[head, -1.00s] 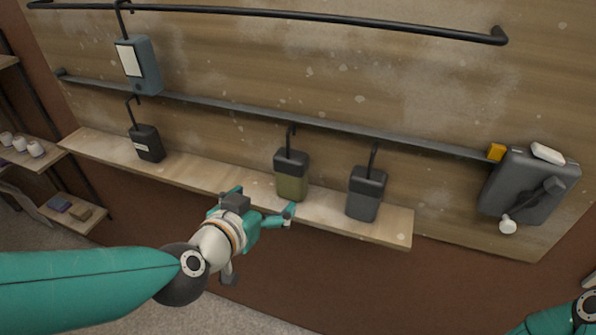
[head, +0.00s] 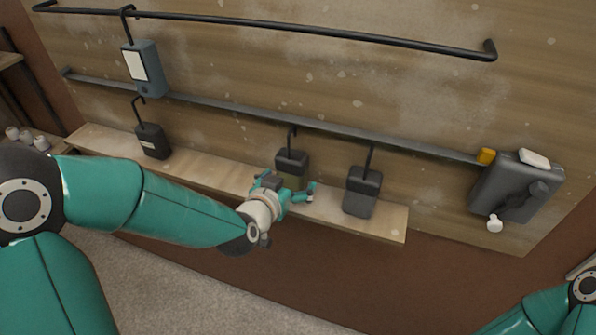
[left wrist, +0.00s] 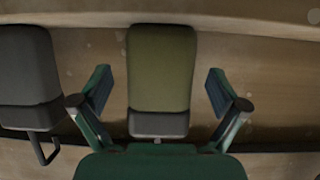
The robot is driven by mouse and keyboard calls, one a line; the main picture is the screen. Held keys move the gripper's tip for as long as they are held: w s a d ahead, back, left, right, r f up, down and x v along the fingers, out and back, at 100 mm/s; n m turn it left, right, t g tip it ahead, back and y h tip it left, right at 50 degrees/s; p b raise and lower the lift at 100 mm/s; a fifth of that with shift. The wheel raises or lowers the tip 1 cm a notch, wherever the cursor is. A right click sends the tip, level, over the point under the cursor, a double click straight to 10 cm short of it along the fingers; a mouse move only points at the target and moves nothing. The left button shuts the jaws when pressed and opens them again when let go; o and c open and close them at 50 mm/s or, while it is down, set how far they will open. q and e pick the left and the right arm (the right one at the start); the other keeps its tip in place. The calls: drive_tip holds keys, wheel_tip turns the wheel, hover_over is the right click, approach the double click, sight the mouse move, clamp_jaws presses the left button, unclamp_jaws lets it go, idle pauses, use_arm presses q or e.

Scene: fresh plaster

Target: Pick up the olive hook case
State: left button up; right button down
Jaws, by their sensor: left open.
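The olive hook case (head: 292,168) has a dark top and a black hook, and hangs from the lower rail in front of the wall. In the head view its lower part is hidden by my left gripper (head: 289,190). In the left wrist view the olive case (left wrist: 160,70) stands between the two spread fingers of my left gripper (left wrist: 160,92), with a gap on each side. The left gripper is open and empty. My right gripper is out of view; only part of the right arm shows at the lower right.
A grey hook case (head: 362,192) hangs close right of the olive one. A black case (head: 153,141) and a blue-grey case (head: 145,68) hang to the left. A wooden shelf (head: 388,221) runs below. A large grey box (head: 510,188) is on the wall at right.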

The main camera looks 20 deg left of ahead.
use_arm(q)
drive_tip(key=shift+x, duration=1.05)
drive_tip(key=c, duration=1.4)
drive_tip(key=shift+r, duration=0.1)
